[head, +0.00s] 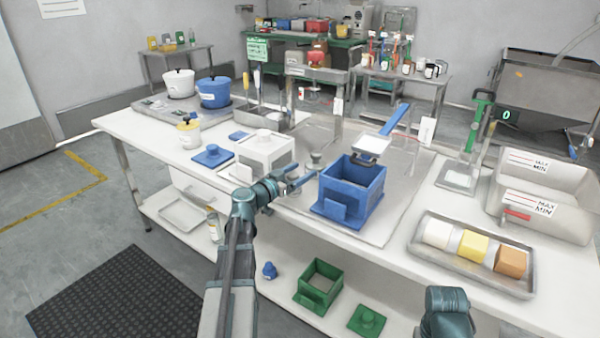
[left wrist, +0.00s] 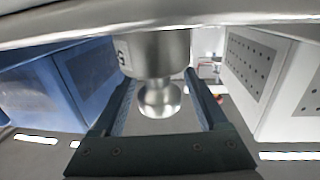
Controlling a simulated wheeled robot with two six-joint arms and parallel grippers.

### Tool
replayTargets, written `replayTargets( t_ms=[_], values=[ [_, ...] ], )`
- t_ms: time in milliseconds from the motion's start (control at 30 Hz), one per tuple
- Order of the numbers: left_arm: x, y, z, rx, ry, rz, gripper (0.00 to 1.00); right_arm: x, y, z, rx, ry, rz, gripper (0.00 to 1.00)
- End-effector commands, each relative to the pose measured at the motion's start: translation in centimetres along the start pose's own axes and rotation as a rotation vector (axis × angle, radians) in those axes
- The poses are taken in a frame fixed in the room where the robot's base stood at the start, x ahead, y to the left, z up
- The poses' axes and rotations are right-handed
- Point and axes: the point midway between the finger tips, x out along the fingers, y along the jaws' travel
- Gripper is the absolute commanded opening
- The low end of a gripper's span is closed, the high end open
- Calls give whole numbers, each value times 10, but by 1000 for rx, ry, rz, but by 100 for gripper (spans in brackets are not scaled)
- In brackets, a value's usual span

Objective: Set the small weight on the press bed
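The small weight (head: 316,160) is a grey metal cylinder with a round knob on top. It stands on the grey mat between the white box and the blue box. My left gripper (head: 299,182) is beside it, in front of it in the head view. In the left wrist view, the weight (left wrist: 158,55) shows upside down, with its knob between the two fingers (left wrist: 163,105). Gaps show on both sides of the knob, so the gripper is open. A metal frame (head: 318,73), seemingly the press, stands behind; its bed is not clear. My right gripper is out of view.
The blue box (head: 350,190) stands close on the right and the white box (head: 264,153) on the left. A tray with several blocks (head: 480,272) is at the right front.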

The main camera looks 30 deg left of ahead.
Motion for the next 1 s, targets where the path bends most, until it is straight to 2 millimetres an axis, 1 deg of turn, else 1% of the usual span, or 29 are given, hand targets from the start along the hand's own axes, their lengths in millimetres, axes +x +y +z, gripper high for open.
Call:
replayTargets(
  t_ms=[267,367,433,500,700,900,1000],
  values=[
    [1,0,-2,0,1,1,76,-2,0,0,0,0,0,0],
    [1,0,-10,0,1,1,76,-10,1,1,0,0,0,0],
    [0,0,-19,0,1,1,76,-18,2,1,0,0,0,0],
    [-17,1,-13,0,1,-2,76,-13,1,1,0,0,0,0],
    [-63,2,-13,0,0,-3,76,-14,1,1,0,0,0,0],
    [-98,1,-12,-1,0,-2,76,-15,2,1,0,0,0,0],
    [-109,0,-12,-1,-1,-1,76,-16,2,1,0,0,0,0]
  ],
)
